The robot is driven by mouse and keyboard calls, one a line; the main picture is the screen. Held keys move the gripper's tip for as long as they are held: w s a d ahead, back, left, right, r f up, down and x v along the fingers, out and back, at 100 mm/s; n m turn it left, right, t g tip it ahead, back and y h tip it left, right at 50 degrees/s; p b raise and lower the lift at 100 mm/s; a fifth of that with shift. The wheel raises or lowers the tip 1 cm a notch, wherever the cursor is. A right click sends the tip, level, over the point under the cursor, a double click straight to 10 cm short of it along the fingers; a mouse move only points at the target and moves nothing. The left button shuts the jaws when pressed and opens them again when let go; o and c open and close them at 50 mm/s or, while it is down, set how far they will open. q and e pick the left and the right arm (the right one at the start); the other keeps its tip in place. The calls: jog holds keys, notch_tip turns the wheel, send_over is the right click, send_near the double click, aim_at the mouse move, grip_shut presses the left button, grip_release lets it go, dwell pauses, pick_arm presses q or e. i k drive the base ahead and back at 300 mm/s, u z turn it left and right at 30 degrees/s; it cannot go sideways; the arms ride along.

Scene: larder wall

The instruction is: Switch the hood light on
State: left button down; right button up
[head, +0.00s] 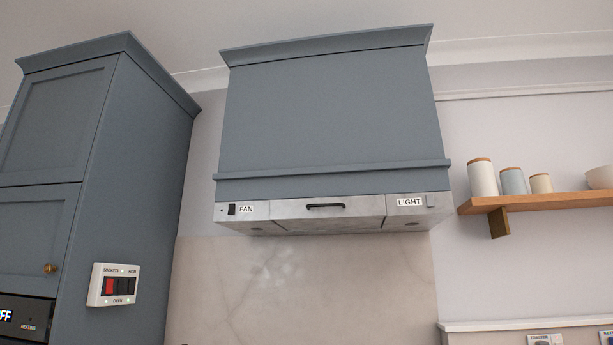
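The hood (330,120) is a blue-grey box on the wall, with a metal strip along its lower front. At the right end of the strip is a label reading LIGHT (409,202). Just right of the label is a small pale grey switch (431,201); its position is too small to tell. At the left end is a dark fan switch (232,210) beside a FAN label. No glow of a lamp is clear under the hood. Neither of my grippers is in view.
A tall blue-grey cabinet (150,150) stands at left, bearing a switch panel (114,285) with a red rocker. A black handle (325,206) sits mid-strip. At right, a wooden shelf (540,202) holds canisters (483,178) and a bowl (600,178). The space before the hood is clear.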

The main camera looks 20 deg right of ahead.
aim_at(429, 198)
jog(key=z, duration=1.5)
jog(key=k, duration=1.3)
jog(key=z, duration=1)
jog(key=i, duration=2.2)
jog(key=u, duration=0.9)
